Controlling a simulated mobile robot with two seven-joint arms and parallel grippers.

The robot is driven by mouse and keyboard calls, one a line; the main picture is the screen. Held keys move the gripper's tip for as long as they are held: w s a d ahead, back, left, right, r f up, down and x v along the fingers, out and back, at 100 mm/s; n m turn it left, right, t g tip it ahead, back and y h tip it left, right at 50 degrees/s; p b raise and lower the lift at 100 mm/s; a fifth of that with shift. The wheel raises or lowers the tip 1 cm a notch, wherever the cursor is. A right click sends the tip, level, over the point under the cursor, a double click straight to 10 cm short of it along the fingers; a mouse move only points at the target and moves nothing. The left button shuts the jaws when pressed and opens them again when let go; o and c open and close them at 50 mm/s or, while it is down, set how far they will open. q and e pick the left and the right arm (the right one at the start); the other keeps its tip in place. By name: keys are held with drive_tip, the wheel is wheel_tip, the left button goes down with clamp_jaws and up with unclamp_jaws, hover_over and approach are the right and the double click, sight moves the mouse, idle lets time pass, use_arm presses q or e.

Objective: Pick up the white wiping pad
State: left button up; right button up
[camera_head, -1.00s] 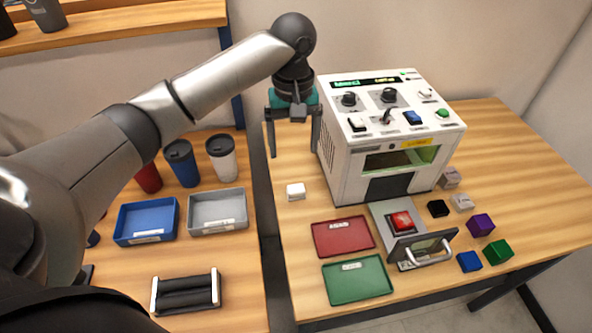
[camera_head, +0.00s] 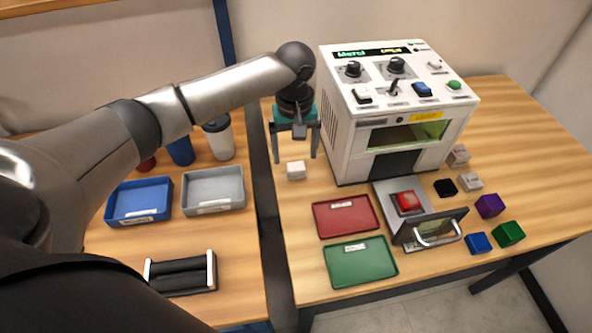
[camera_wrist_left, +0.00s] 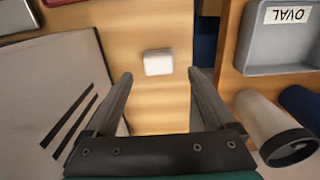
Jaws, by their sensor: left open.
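The white wiping pad (camera_head: 296,170) is a small white block lying on the right wooden table, left of the white machine. It also shows in the left wrist view (camera_wrist_left: 158,62), ahead of and between the fingers. My left gripper (camera_head: 295,155) is open and empty, above and just behind the pad in the head view. In the left wrist view my left gripper (camera_wrist_left: 158,80) has its fingers spread wide, and they do not touch the pad. My right gripper is not in view.
The white laser machine (camera_head: 400,110) stands close to the right of the gripper. A red tray (camera_head: 345,217) and a green tray (camera_head: 360,262) lie in front. Left of the table gap are a blue tray (camera_head: 139,203), a grey tray (camera_head: 213,190) and cups. Several small blocks lie at the right.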

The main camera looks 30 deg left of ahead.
sight(296, 166)
use_arm(q)
wheel_tip(296, 166, down, 4)
drive_tip(key=shift+d+b, duration=0.1)
drive_tip(key=shift+b, duration=0.55)
drive_tip(key=c, duration=1.1)
clamp_jaws()
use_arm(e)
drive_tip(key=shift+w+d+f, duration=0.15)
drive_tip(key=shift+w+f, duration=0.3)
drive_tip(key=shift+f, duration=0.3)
